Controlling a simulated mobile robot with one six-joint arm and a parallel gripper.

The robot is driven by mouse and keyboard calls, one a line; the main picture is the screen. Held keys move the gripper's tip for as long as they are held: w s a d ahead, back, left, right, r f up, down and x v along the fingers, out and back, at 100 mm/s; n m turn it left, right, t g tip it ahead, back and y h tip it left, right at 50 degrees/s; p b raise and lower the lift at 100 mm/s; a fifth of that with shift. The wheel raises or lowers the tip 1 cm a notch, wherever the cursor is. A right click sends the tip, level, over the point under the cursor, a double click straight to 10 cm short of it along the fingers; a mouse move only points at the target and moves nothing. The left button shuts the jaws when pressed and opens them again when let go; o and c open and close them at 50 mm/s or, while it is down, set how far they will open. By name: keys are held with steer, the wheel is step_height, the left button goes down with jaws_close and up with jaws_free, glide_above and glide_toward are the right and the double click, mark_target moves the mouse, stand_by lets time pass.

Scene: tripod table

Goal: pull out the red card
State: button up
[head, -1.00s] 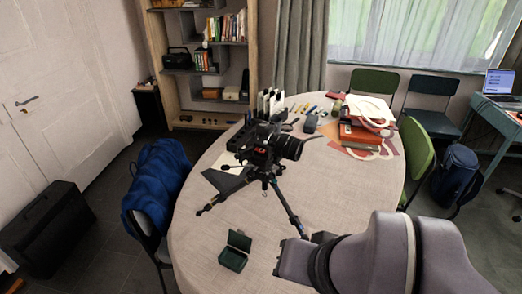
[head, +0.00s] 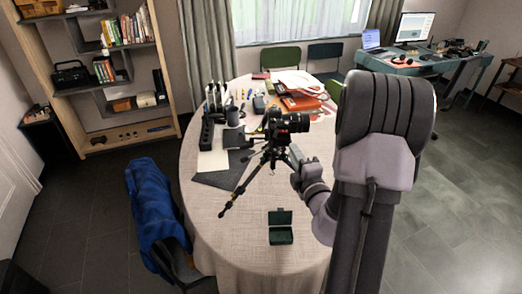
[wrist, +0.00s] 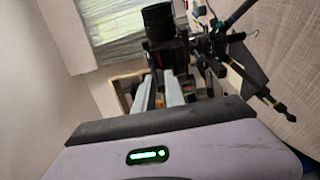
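A black camera (head: 285,122) stands on a small tripod (head: 262,172) on the table. A small red spot shows on the camera's side, but I cannot tell whether it is the red card. My gripper (head: 297,156) is just below and in front of the camera in the head view. In the wrist view my gripper's two grey fingers (wrist: 158,90) point toward the camera (wrist: 165,35), with a gap between them and nothing clearly held. An open dark green box (head: 280,232) sits at the table's front.
The cloth-covered table (head: 215,225) carries a dark sheet (head: 212,180), a black power strip (head: 207,133), and red and orange books (head: 300,101) at the back. A chair with a blue jacket (head: 152,208) stands at left.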

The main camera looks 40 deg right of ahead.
mark_target(284, 132)
steer(key=p+x, duration=0.3)
steer(key=x, duration=0.4)
steer(key=shift+w+d+r, duration=0.15)
steer(key=shift+d, duration=0.15)
steer(key=shift+p+x, duration=0.3)
steer(key=shift+x, duration=0.5)
jaws_close()
steer(key=shift+a, duration=0.1)
steer(key=shift+s+a, duration=0.25)
steer(key=shift+s, duration=0.2)
